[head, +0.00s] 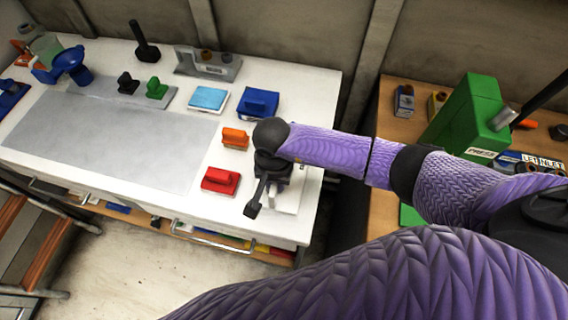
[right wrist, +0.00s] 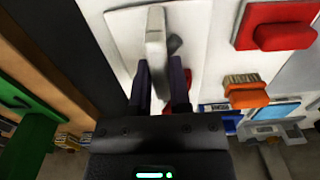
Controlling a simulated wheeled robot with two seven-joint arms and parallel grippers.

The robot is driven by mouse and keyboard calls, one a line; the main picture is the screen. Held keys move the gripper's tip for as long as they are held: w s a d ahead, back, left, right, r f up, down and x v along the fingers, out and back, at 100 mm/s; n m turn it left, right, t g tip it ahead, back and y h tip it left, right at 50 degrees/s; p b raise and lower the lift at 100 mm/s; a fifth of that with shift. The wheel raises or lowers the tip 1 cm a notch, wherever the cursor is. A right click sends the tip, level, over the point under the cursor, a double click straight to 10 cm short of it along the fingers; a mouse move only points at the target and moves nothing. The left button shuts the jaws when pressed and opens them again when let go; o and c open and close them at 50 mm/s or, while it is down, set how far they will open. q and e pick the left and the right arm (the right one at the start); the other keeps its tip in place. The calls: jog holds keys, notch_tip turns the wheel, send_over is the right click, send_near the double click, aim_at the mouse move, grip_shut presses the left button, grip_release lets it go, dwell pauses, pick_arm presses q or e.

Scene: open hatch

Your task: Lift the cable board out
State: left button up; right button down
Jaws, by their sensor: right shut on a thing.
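A white board (right wrist: 120,30) with an upright white handle (right wrist: 156,30) shows in the right wrist view. My right gripper (right wrist: 163,75) is shut on this handle, one dark finger on each side. A small red and dark part shows on the board behind the fingers. In the head view the white board (head: 289,201) lies at the right end of the white table, mostly hidden under my right gripper (head: 257,192). I cannot tell whether it touches the table. No cables can be made out on it. My left gripper is not in view.
A red handled block (head: 220,181) and an orange brush (head: 235,138) lie close left of the gripper on the white table (head: 200,137). Blue pieces (head: 258,104) lie behind. A green press (head: 470,115) stands on the wooden bench at right.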

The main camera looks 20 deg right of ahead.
jog(key=shift+r+p, duration=1.35)
jog(key=shift+r, duration=0.65)
jog(key=shift+r+p, duration=2.1)
jog(key=shift+r, duration=0.6)
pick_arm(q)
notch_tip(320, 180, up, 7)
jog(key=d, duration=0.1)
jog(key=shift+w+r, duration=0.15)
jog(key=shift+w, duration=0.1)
